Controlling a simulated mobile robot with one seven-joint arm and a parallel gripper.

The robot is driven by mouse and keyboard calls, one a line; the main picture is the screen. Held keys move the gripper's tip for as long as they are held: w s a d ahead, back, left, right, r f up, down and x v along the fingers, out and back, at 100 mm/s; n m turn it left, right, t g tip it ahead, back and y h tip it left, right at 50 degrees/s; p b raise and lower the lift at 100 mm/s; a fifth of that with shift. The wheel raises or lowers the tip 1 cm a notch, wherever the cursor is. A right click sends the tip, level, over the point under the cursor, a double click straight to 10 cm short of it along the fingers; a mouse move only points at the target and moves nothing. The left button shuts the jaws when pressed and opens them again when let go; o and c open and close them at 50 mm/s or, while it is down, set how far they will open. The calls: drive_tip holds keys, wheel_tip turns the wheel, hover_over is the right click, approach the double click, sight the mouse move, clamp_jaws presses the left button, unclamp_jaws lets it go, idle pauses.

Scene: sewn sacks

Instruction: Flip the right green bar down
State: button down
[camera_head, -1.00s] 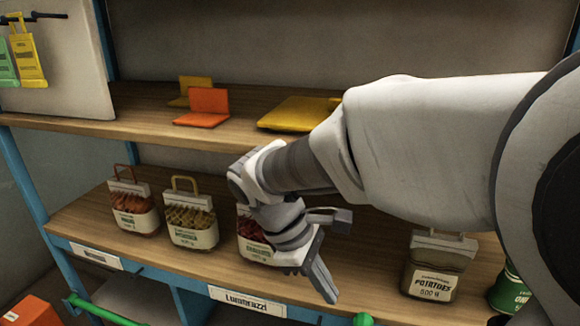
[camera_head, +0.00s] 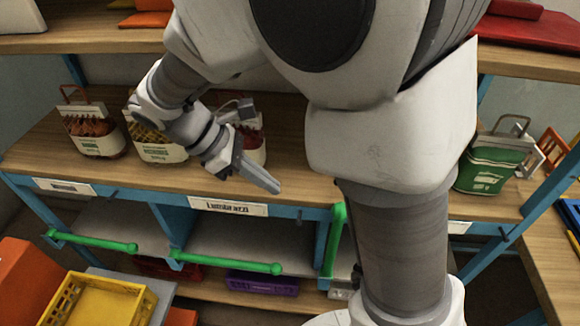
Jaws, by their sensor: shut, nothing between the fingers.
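The right green bar (camera_head: 335,245) stands nearly upright at the shelf's front, in front of a blue divider and just left of my arm. The middle green bar (camera_head: 225,262) and left green bar (camera_head: 92,242) lie almost level across the lower compartments. My gripper (camera_head: 274,186) is shut and empty. It points down to the right over the shelf's front edge, above and left of the right bar's top in the picture, and appears apart from it. My arm hides the area right of the bar.
Sacks stand on the wooden shelf (camera_head: 32,152), including a red-filled one (camera_head: 92,130) at left and a green one (camera_head: 490,160) at right. A yellow crate (camera_head: 98,303) is at lower left. A purple box (camera_head: 262,283) sits in the lower shelf.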

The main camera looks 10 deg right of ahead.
drive_tip(key=x, duration=0.3)
drive_tip(key=d+x, duration=0.1)
drive_tip(key=x, duration=0.3)
drive_tip(key=r+x, duration=0.1)
drive_tip(key=x, duration=0.3)
drive_tip(key=shift+s+d+b, duration=0.15)
drive_tip(key=shift+d+b, duration=0.2)
drive_tip(key=shift+b, duration=0.05)
drive_tip(key=shift+d+f, duration=0.1)
drive_tip(key=shift+d, duration=0.45)
drive_tip(key=shift+d, duration=0.15)
